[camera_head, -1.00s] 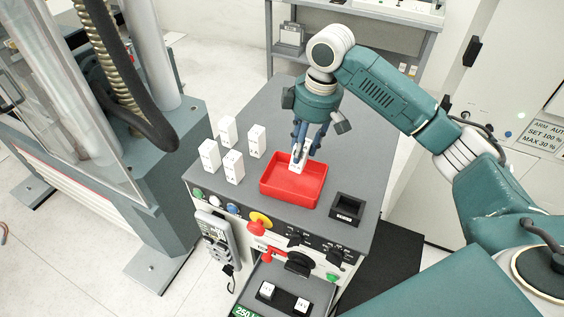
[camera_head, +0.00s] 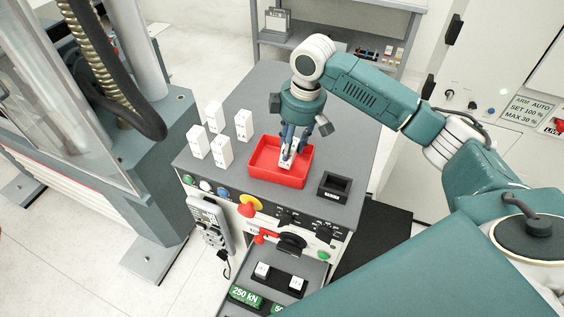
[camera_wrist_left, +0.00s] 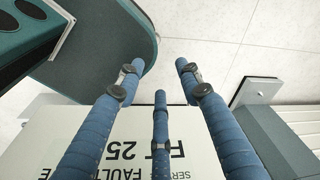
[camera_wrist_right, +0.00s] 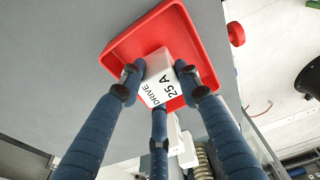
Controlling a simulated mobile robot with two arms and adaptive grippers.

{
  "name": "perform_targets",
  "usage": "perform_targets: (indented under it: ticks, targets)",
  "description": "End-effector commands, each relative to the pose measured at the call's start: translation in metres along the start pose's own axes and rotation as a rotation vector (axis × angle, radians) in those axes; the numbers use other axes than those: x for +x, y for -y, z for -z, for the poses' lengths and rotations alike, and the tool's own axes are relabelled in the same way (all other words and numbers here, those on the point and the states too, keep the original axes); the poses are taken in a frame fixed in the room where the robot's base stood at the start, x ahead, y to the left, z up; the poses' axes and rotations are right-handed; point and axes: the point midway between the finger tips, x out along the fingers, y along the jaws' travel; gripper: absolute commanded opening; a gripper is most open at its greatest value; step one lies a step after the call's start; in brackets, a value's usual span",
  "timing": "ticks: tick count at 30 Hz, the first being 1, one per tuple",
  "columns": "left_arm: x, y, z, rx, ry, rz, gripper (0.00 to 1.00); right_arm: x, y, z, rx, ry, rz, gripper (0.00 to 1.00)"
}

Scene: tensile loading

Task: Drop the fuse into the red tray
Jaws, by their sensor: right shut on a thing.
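The fuse is a white block marked "DRIVE 25 A" (camera_wrist_right: 160,80). In the head view the fuse (camera_head: 286,163) is between the fingers of my right gripper (camera_head: 290,153), over the inside of the red tray (camera_head: 272,179). In the right wrist view, my right gripper (camera_wrist_right: 158,76) is shut on the fuse, with the red tray (camera_wrist_right: 130,42) behind it. I cannot tell whether the fuse touches the tray floor. My left gripper (camera_wrist_left: 160,76) shows only in the left wrist view; its fingers are apart with nothing between them.
Several white blocks (camera_head: 221,152) stand left of the tray on the grey cabinet top (camera_head: 262,100). A black square holder (camera_head: 333,187) sits right of the tray. Knobs and a yellow-red button (camera_head: 247,206) line the cabinet front. A lettered panel (camera_wrist_left: 120,140) lies below my left gripper.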

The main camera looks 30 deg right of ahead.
Motion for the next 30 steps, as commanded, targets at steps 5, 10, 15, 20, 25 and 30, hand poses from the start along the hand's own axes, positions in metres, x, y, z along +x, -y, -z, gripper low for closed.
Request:
perform_targets:
  ticks: [5, 10, 15, 20, 25, 30]
  targets:
    - [-0.001, -0.001, -0.024, -0.001, 0.034, 0.000, 0.36, 0.000, 0.000, 0.000, 0.000, 0.000, 0.000, 0.55]
    - [-0.002, -0.001, -0.039, -0.001, 0.056, 0.000, 0.36, 0.000, 0.000, 0.000, 0.000, 0.000, 0.000, 0.55]
    - [-0.001, 0.005, -0.028, -0.001, 0.039, 0.005, 0.36, -0.006, 0.000, 0.000, 0.000, 0.000, 0.000, 0.55]
    - [-0.001, 0.003, -0.028, -0.001, 0.039, 0.003, 0.36, -0.032, -0.001, 0.001, 0.001, -0.004, -0.003, 0.55]
    - [-0.001, 0.002, -0.027, -0.001, 0.038, 0.002, 0.36, -0.070, -0.001, 0.001, 0.000, -0.003, -0.003, 0.55]
    - [-0.001, 0.002, -0.027, -0.001, 0.038, 0.002, 0.36, -0.100, -0.001, 0.001, 0.001, -0.002, -0.001, 0.55]
